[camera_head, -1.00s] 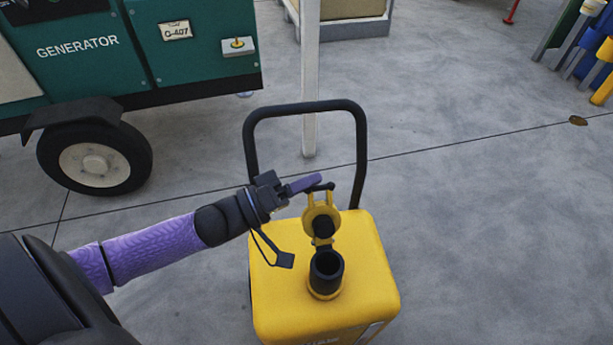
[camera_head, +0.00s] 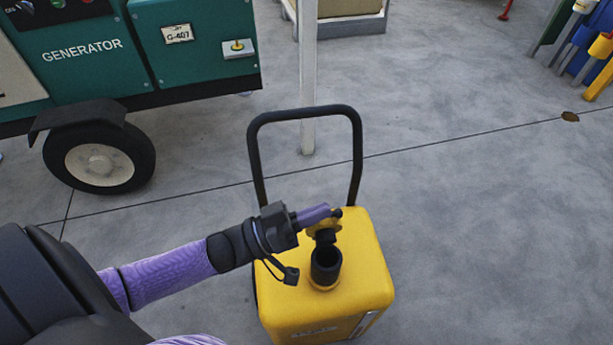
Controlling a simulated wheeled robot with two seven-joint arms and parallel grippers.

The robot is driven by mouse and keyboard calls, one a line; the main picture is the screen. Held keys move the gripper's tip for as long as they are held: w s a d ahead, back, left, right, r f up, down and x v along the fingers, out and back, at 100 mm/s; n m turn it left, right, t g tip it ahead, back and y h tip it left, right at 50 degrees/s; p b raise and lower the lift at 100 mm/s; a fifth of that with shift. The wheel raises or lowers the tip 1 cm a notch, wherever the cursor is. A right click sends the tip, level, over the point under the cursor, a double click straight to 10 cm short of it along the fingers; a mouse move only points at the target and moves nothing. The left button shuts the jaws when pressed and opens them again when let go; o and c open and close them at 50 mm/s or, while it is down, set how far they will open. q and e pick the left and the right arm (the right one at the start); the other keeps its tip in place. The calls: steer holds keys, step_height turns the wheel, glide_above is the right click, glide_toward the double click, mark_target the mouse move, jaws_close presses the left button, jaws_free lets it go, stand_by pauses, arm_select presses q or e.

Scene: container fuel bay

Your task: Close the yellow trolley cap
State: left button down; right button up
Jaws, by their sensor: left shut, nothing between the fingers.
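The yellow trolley (camera_head: 355,285) stands in the middle of the view with its black handle frame behind it. On its top is a black filler neck (camera_head: 326,264), open, with its dark mouth visible. The yellow cap (camera_head: 322,229) is raised behind the neck, partly hidden by my left gripper. My left gripper (camera_head: 330,213) is shut with nothing between its fingers. Its purple fingertips are at the upper part of the cap; I cannot tell whether they touch. My right gripper is not in view.
A green generator (camera_head: 195,75) with a wheel (camera_head: 99,163) stands at the upper left. A pale post (camera_head: 308,80) rises behind the trolley handle. Blue and yellow posts (camera_head: 590,45) are at the far upper right. The floor right of the trolley is clear.

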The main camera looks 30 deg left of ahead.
arm_select(q)
steer(key=s+d+f+m+g+h+b, duration=0.4)
steer(key=s+d+f+m, duration=0.3)
steer(key=m, duration=1.1)
step_height(320, 180, down, 4)
steer(key=shift+s+r+g, duration=0.2)
steer(key=shift+g, duration=0.6)
